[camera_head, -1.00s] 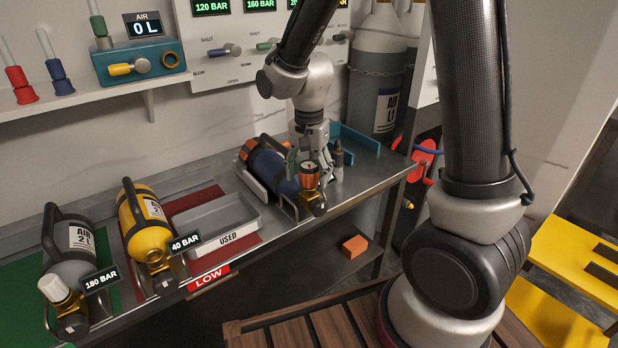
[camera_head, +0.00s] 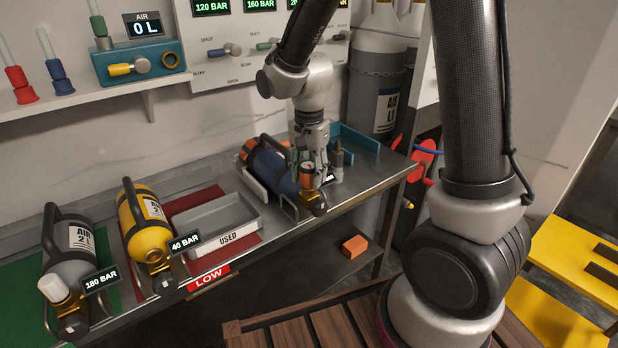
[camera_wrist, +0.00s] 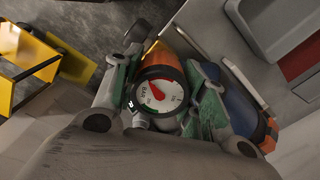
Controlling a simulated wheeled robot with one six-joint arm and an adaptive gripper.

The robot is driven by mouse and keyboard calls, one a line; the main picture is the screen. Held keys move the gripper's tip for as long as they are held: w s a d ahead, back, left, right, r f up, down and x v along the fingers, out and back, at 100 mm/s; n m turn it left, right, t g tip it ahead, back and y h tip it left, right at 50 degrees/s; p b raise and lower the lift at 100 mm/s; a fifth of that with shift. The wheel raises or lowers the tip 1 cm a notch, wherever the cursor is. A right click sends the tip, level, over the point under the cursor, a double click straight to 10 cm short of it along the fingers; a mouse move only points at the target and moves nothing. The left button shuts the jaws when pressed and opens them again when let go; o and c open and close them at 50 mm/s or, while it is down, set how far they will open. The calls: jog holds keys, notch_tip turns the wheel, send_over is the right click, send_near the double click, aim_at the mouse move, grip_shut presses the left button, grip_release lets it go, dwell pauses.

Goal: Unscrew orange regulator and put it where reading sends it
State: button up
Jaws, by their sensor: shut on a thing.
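The orange regulator (camera_wrist: 160,91) sits at the valve end of a blue cylinder (camera_head: 270,168) with orange bands, which lies in a cradle on the steel bench. The regulator also shows in the head view (camera_head: 306,174). Its round gauge has a white face marked BAR and a red needle; the exact value is too small to read. My gripper (camera_wrist: 163,95) is shut on the regulator, with green-padded fingers on both sides of it. The gripper also shows from above in the head view (camera_head: 309,165). The valve joint is partly hidden by the fingers.
A grey USED tray (camera_head: 257,208) lies left of the cylinder. A yellow cylinder (camera_head: 148,222) reads 40 BAR near a red LOW tag (camera_head: 209,278). A grey cylinder (camera_head: 75,255) reads 180 BAR on green. A teal holder (camera_head: 357,138) stands behind my gripper.

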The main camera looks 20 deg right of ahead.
jog(key=n, duration=0.5)
jog(key=shift+n, duration=0.4)
jog(key=n, duration=1.2)
jog(key=shift+n, duration=0.4)
jog(key=n, duration=0.7)
jog(key=shift+r, duration=0.1)
jog(key=o, duration=1.2)
